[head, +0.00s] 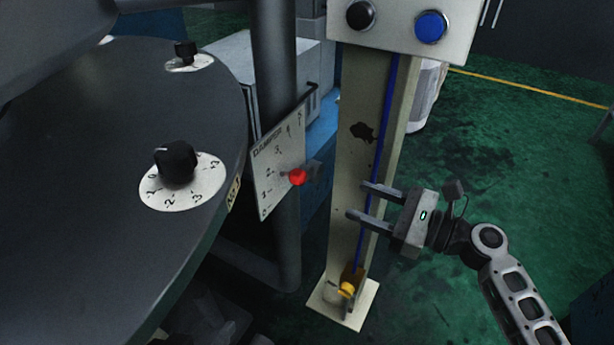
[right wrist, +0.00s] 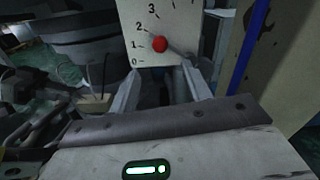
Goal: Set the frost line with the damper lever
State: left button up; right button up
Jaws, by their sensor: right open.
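The damper plate (head: 278,160) is a white panel with a scale starting at 0, fixed near a dark post. Its lever ends in a red knob (head: 298,177), beside the lower numbers. In the right wrist view the red knob (right wrist: 159,44) sits right of the 1 and 2 marks, and the lever seems to point between them. My right gripper (head: 358,201) is open and empty, to the right of the knob and apart from it. In the right wrist view its fingers (right wrist: 160,72) stand either side below the knob. My left gripper cannot be made out.
A cream column (head: 365,140) with a blue line stands behind my right gripper, with a box holding a black and a blue button (head: 431,26) on top. A round dark table (head: 90,130) with dial knobs (head: 178,163) fills the left. Green floor is open at right.

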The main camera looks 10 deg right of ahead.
aim_at(306, 181)
jog(key=x, duration=1.2)
jog(key=shift+b, duration=0.3)
pick_arm(q)
jog(key=shift+w+d+f, duration=0.15)
jog(key=shift+w+f, duration=0.15)
jog(key=shift+f, duration=0.25)
